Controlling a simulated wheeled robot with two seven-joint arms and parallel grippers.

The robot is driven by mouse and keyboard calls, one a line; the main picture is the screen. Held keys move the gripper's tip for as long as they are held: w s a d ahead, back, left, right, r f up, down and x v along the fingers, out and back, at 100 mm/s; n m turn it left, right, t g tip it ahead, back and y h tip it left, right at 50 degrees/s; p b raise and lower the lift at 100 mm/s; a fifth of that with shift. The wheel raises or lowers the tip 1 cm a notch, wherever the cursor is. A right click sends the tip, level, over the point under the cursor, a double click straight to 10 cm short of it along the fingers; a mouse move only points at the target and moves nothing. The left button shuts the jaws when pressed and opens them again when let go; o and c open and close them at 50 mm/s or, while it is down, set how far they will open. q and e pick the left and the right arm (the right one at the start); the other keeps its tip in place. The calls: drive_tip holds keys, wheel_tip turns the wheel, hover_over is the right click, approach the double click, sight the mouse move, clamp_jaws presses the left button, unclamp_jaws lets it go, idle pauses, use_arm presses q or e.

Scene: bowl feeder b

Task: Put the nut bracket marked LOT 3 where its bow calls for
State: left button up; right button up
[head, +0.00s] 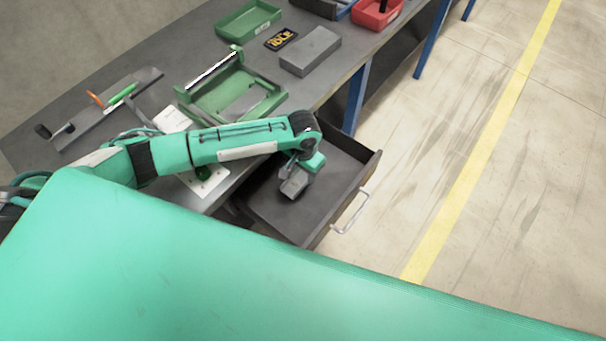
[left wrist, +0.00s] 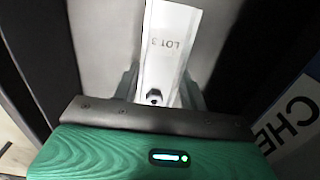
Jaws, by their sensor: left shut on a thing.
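The nut bracket (left wrist: 172,45) is a pale metal strip marked LOT 3 in the left wrist view, with a dark nut (left wrist: 154,97) near its lower end. My left gripper (left wrist: 160,88) is shut on it. In the head view my left gripper (head: 291,188) hangs over the open drawer (head: 262,213). The bracket cannot be told apart from the gripper there. My right gripper is not in view.
The drawer, with a metal handle (head: 350,212), sticks out from the grey bench (head: 190,38). A sign reading CHE (left wrist: 293,118) shows in the wrist view.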

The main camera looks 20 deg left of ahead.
sight(303, 177)
use_arm(q)
wheel_tip(303, 177, down, 3)
drive_tip(key=shift+r, duration=0.2)
drive_tip(key=shift+f, duration=0.15)
drive_tip(key=o, duration=1.1)
drive_tip(key=shift+o, duration=0.2)
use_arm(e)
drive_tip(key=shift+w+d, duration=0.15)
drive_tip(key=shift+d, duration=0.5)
use_arm(q)
wheel_tip(303, 177, up, 12)
drive_tip(key=shift+b, duration=0.3)
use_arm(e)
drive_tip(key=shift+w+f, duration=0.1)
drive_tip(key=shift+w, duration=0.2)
